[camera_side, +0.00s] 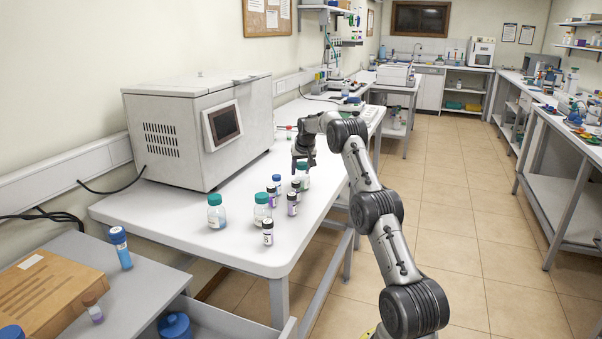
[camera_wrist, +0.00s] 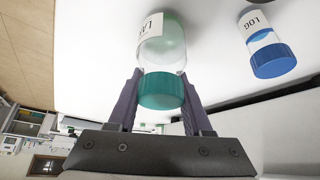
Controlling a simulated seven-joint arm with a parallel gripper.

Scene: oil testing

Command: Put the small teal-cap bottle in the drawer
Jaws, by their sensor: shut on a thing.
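My gripper (camera_side: 303,160) is low over the far part of the white table, pointing down. In the wrist view its two fingers (camera_wrist: 161,88) are closed on either side of the teal cap of a small clear bottle (camera_wrist: 162,48) with a white label. The same bottle (camera_side: 303,180) shows below the fingers in the side view, partly hidden by them; whether it touches the table is unclear. Other teal-cap bottles stand at the table's near side (camera_side: 216,214) (camera_side: 262,212). The drawer (camera_side: 228,322) is at the bottom left, pulled out, with a blue-lidded jar (camera_side: 174,326) in it.
Several dark-capped vials (camera_side: 268,234) and a blue-cap bottle (camera_wrist: 268,45) stand close by. A large white machine (camera_side: 170,135) stands behind them at the left.

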